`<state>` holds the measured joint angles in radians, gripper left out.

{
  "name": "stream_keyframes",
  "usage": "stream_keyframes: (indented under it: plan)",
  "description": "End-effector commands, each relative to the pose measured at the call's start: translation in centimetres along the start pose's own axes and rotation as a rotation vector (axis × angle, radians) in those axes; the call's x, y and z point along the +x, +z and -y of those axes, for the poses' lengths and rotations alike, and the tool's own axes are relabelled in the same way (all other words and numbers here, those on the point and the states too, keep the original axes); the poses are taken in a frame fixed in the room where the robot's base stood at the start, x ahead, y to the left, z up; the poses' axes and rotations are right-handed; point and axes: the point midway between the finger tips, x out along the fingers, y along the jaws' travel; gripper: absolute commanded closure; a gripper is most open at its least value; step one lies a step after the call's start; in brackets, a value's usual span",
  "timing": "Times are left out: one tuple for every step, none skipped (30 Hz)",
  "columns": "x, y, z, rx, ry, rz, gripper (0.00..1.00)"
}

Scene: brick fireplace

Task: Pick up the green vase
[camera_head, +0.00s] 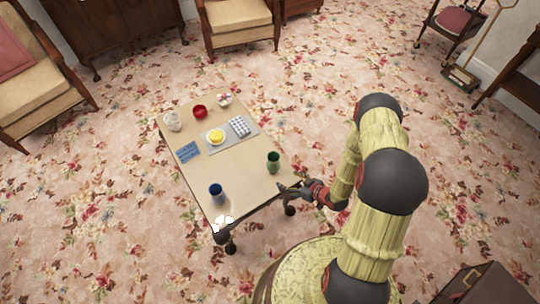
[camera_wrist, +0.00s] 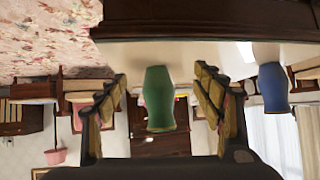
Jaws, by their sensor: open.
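The green vase (camera_head: 273,162) stands upright on the small table (camera_head: 238,180), near its right edge. My gripper (camera_head: 288,188) is at that edge, just in front of the vase and apart from it. In the wrist view, which looks upside down, the green vase (camera_wrist: 158,105) appears between my two open fingers (camera_wrist: 160,82), with a gap on both sides. Whether the fingertips reach past the vase cannot be told. My gripper holds nothing.
A blue vase (camera_head: 216,194) stands near the front left of the table. A white flower-like piece (camera_head: 223,222) lies at the front corner. A tray (camera_head: 246,145), red bowl (camera_head: 200,112), blue card (camera_head: 188,151) and pale cup (camera_head: 173,121) are farther back. Armchairs (camera_head: 238,40) stand beyond open carpet.

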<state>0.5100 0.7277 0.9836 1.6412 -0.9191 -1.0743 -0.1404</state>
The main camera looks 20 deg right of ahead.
Motion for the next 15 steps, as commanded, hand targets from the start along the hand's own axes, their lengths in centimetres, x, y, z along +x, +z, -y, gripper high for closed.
stream_keyframes:
  plan:
    - [0.1, -2.2, -0.2, -0.023, -0.004, -0.076, 0.32]
    - [0.1, -3.3, -0.2, -0.033, -0.007, -0.117, 0.32]
    - [-0.1, -4.5, -0.1, -0.042, -0.01, -0.162, 0.32]
    - [-0.2, -5.2, 0.0, -0.046, -0.012, -0.189, 0.32]
    - [-0.4, -5.8, 0.0, -0.05, -0.012, -0.212, 0.32]
    - [-0.5, -6.5, 0.0, -0.054, -0.011, -0.236, 0.32]
    - [-0.6, -6.8, -0.1, -0.056, -0.009, -0.249, 0.32]
    - [-0.5, -7.1, -0.1, -0.058, -0.007, -0.259, 0.32]
    - [-0.4, -7.3, -0.1, -0.06, -0.005, -0.267, 0.32]
    - [-0.2, -7.5, -0.1, -0.061, -0.005, -0.27, 0.32]
    - [0.1, -7.5, -0.1, -0.063, -0.005, -0.27, 0.32]
    - [0.5, -7.5, -0.1, -0.064, -0.005, -0.269, 0.32]
    - [0.8, -7.6, -0.1, -0.064, -0.006, -0.269, 0.32]
    - [1.2, -7.7, -0.1, -0.064, -0.006, -0.269, 0.32]
    - [1.6, -7.8, -0.1, -0.063, -0.005, -0.268, 0.32]
